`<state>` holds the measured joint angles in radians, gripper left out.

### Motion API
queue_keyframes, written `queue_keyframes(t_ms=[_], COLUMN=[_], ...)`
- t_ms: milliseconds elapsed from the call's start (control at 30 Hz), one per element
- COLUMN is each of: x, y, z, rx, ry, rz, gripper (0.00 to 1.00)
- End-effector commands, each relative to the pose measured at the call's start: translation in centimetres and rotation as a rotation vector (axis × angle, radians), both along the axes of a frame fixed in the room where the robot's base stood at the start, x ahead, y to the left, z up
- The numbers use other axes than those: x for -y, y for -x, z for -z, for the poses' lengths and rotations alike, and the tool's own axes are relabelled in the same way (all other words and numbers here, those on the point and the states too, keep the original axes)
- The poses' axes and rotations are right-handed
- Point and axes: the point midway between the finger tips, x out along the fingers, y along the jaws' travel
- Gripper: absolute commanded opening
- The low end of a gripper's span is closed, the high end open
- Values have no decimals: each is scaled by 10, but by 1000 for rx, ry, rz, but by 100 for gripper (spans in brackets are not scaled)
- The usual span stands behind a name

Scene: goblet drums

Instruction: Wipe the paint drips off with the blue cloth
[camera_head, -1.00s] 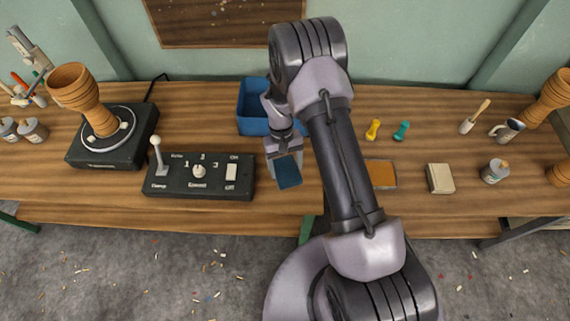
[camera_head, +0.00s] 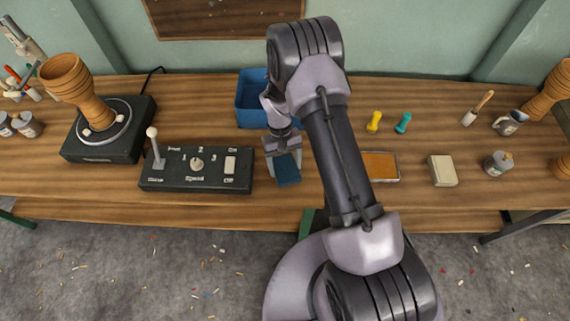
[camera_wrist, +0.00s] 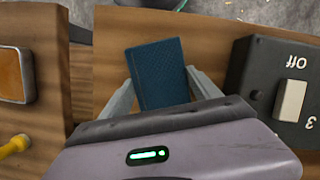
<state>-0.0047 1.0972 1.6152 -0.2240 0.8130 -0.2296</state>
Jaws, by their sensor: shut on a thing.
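My gripper (camera_head: 283,158) is shut on the blue cloth (camera_head: 288,172), just right of the control box, over the table. In the wrist view the cloth (camera_wrist: 157,72) sticks out between the two fingers (camera_wrist: 158,92). I cannot tell whether the cloth touches the table. I make out no paint drips on the table; my arm hides part of it.
The black control box (camera_head: 197,183) stands close left of the gripper, with a lever and knob. A blue bin (camera_head: 249,105) stands behind. A goblet drum (camera_head: 72,82) stands on a turntable (camera_head: 104,150) at left. An orange-topped tray (camera_head: 380,167) and a pale block (camera_head: 442,171) lie right of my arm.

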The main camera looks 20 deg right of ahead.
Motion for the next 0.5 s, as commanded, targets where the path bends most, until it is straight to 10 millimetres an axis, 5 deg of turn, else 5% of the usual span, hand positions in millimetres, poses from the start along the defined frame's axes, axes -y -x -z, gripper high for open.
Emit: queue_keyframes(t_ms=[500], x=[0], y=[0], z=[11], rx=[0], ry=[0], rz=[0], gripper=[26])
